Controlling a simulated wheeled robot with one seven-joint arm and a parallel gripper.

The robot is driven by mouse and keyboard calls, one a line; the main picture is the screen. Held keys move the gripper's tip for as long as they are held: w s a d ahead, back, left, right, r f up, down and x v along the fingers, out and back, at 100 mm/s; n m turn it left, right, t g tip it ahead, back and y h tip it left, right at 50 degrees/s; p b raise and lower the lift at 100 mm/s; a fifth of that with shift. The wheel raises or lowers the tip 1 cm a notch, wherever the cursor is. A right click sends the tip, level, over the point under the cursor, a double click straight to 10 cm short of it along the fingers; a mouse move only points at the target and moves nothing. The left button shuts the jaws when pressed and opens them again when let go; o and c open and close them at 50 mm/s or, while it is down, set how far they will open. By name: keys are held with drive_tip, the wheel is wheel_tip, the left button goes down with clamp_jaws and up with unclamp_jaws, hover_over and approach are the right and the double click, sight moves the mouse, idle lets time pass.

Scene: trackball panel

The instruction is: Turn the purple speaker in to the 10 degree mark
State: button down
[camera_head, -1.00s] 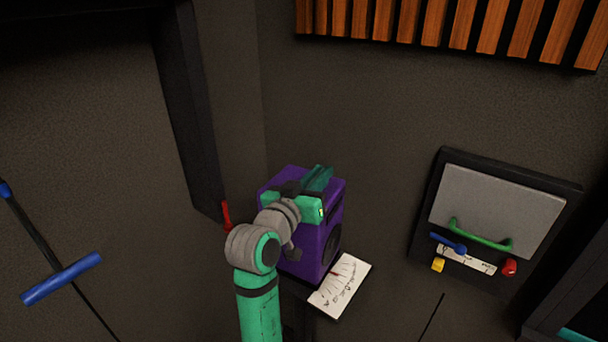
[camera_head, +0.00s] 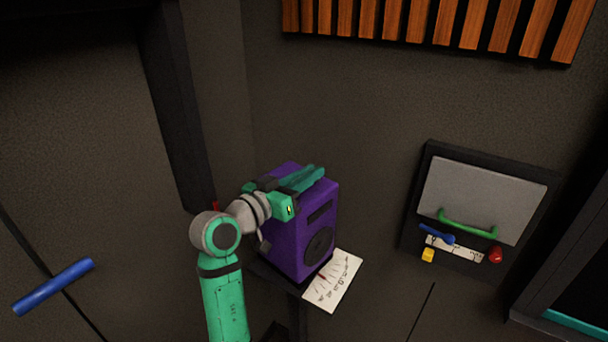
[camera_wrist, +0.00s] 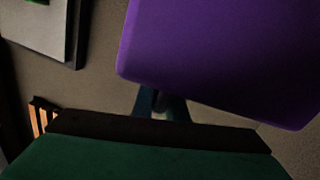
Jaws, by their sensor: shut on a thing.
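The purple speaker (camera_head: 298,235) stands upright on a small dark stand, its dark round cone facing right and toward the front. A white card with angle marks (camera_head: 333,281) lies at its foot, with a small red pointer near the speaker's base. I cannot read which mark the pointer is at. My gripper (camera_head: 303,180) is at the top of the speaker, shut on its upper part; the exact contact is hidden. The wrist view shows the purple speaker (camera_wrist: 225,60) close up, with dark and green gripper parts below it.
A wall panel (camera_head: 482,200) at the right has a green handle (camera_head: 468,224), a blue lever (camera_head: 436,234), a yellow knob (camera_head: 428,255) and a red knob (camera_head: 495,255). A blue bar handle (camera_head: 53,287) is at the left. Wooden slats (camera_head: 440,25) hang above.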

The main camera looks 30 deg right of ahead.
drive_tip(key=c, duration=1.8)
unclamp_jaws()
drive_tip(key=shift+s+d, duration=0.15)
drive_tip(key=shift+s, duration=0.05)
drive_tip(key=shift+w, duration=0.1)
drive_tip(key=shift+a, duration=0.7)
drive_tip(key=v, duration=0.9)
drive_tip(key=shift+s+a, duration=0.25)
drive_tip(key=shift+w+a, duration=0.1)
drive_tip(key=shift+w, duration=0.05)
